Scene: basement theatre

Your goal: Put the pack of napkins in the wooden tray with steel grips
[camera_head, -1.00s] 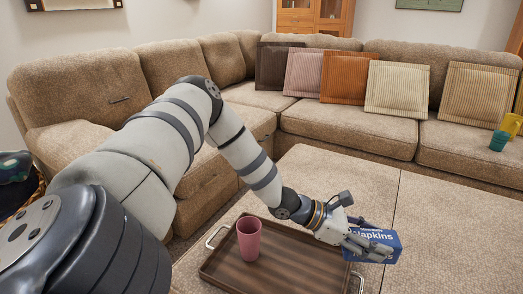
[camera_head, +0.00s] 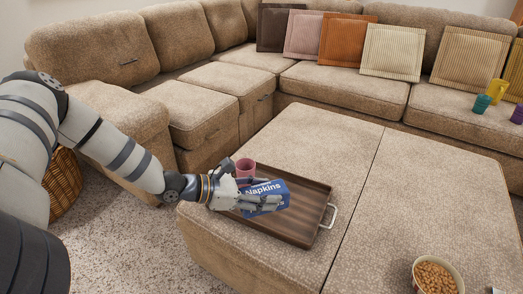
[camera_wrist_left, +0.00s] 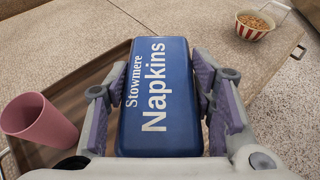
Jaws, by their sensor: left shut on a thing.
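The blue pack of napkins (camera_head: 265,198) is held by my left gripper (camera_head: 250,197), over the wooden tray. In the left wrist view the pack (camera_wrist_left: 158,100) lies between the two fingers (camera_wrist_left: 160,108), its printed side toward the camera. The wooden tray with steel grips (camera_head: 305,208) rests on the ottoman; its right grip shows, while my gripper and the pack cover part of its left side. I cannot tell how far the pack is above the tray floor. A pink cup (camera_head: 245,167) stands in the tray behind the gripper. My right gripper is not in view.
The tan ottoman (camera_head: 325,153) is clear around the tray's right side. A bowl of nuts (camera_head: 435,275) stands at its front right. Teal (camera_head: 482,103), yellow (camera_head: 497,91) and purple (camera_head: 517,115) cups stand on the sofa at right. A wicker basket (camera_head: 65,185) is on the floor at left.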

